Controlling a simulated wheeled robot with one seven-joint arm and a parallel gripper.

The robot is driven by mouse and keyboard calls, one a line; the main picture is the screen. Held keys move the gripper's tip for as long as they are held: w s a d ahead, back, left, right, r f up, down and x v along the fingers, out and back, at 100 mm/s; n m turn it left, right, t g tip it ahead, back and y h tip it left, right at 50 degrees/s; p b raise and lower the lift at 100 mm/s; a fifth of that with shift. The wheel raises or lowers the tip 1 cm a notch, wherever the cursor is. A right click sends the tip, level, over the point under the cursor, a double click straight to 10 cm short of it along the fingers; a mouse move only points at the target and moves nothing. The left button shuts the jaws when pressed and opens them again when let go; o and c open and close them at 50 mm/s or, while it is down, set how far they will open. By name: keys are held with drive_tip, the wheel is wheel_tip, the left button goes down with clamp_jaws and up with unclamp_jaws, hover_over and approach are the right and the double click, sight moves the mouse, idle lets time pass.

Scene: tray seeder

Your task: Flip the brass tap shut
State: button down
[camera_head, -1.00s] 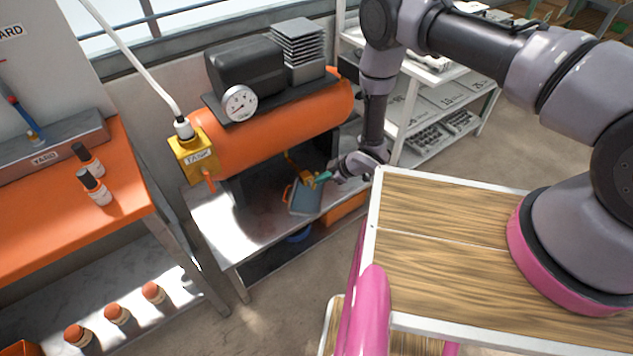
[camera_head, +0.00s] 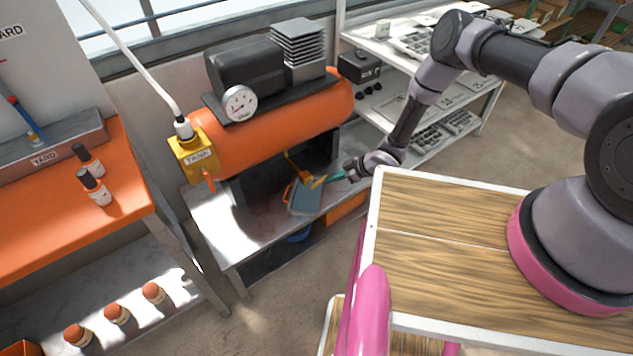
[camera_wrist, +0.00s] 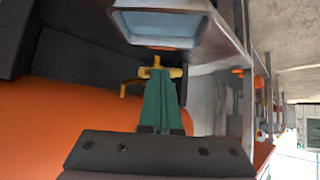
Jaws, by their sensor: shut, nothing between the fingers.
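The brass tap (camera_head: 293,166) hangs under the orange tank, above a grey-blue tray. Its yellow lever (camera_head: 318,182) reaches out to the right, towards my gripper. In the wrist view, which looks upside down, the brass tap (camera_wrist: 128,87) shows left of and beyond my fingers, with its yellow crosspiece at their tips. My gripper (camera_head: 331,178) has teal fingers pressed together, with nothing between them. The fingertips (camera_wrist: 158,70) are at or very close to the lever; I cannot tell if they touch. The fingers hide part of the tap.
The orange tank (camera_head: 270,130) with a gauge (camera_head: 239,104) sits above the metal bench (camera_head: 215,225). The grey-blue tray (camera_head: 304,200) stands below the tap. An orange table (camera_head: 60,215) with bottles is at the left, and white shelves (camera_head: 440,110) are at the right.

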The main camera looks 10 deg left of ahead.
drive_tip(key=shift+s+a, duration=0.1)
drive_tip(key=shift+s, duration=0.05)
drive_tip(key=shift+s+a+f, duration=0.1)
drive_tip(key=shift+s+a, duration=0.35)
drive_tip(key=shift+s, duration=0.05)
drive_tip(key=shift+s, duration=0.1)
